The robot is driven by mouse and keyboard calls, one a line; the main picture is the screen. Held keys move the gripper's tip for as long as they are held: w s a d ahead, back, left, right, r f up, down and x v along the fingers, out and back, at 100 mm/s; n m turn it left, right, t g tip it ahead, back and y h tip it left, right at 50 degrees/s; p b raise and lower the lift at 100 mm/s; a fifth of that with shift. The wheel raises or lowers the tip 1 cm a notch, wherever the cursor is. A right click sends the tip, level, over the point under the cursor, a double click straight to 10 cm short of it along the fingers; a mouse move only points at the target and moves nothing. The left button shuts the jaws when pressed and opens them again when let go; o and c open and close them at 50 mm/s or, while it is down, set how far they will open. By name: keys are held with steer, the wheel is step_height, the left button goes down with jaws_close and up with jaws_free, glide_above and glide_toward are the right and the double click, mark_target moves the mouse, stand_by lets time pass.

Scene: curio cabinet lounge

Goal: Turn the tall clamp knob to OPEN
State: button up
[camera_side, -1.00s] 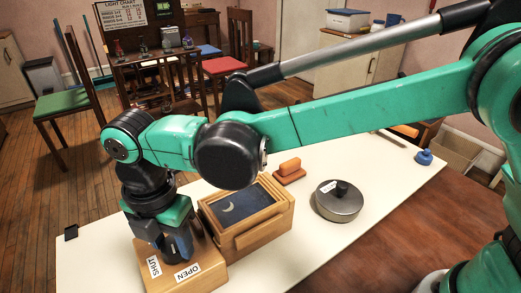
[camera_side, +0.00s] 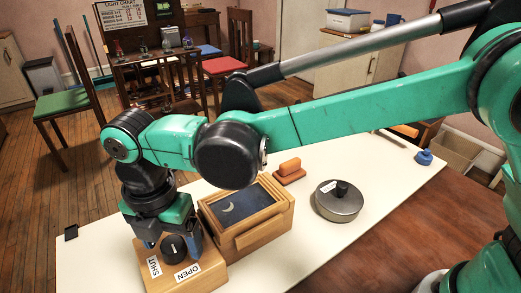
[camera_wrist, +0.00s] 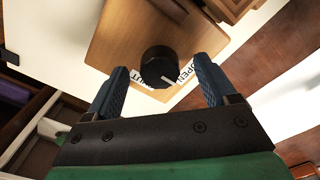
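The clamp knob (camera_side: 173,248) is a black round knob standing on a light wooden block (camera_side: 208,277). A SHUT label (camera_side: 154,266) and an OPEN label (camera_side: 188,272) lie beside it. In the wrist view the knob (camera_wrist: 160,66) has a white pointer line directed toward the lower right, at the near end of the OPEN label (camera_wrist: 187,73). My gripper (camera_side: 170,240) is above and around the knob in the side view. In the wrist view my gripper (camera_wrist: 162,86) has its fingers wide apart, with gaps either side of the knob.
A wooden box (camera_side: 278,231) with a moon picture stands close to the block's right. Farther right are an orange block (camera_side: 289,168), a round metal tin (camera_side: 339,206) with a black knob, and a blue bottle (camera_side: 424,157). The white tabletop (camera_side: 345,160) is otherwise mostly clear.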

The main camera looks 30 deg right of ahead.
mark_target(174, 242)
steer(key=shift+r, duration=2.8)
steer(key=shift+d, duration=0.15)
steer(key=d+m, duration=0.2)
steer(key=w+d+r+m+t, duration=0.1)
steer(key=d+m, duration=0.1)
steer(key=w+d+r+m, duration=0.1)
steer(key=d, duration=0.2)
steer(key=shift+d+r+m+y, duration=0.1)
steer(key=shift+r+m+y, duration=0.05)
steer(key=shift+m+y, duration=0.25)
steer(key=s+d+f+m+t, duration=0.1)
steer(key=s+d+m+t, duration=0.2)
steer(key=d+m, duration=0.7)
steer(key=s+d+f+m+t, duration=0.2)
steer(key=d+m+t, duration=0.1)
steer(key=d+m, duration=0.8)
steer(key=shift+s+d+h, duration=0.2)
steer(key=shift+s+h, duration=0.2)
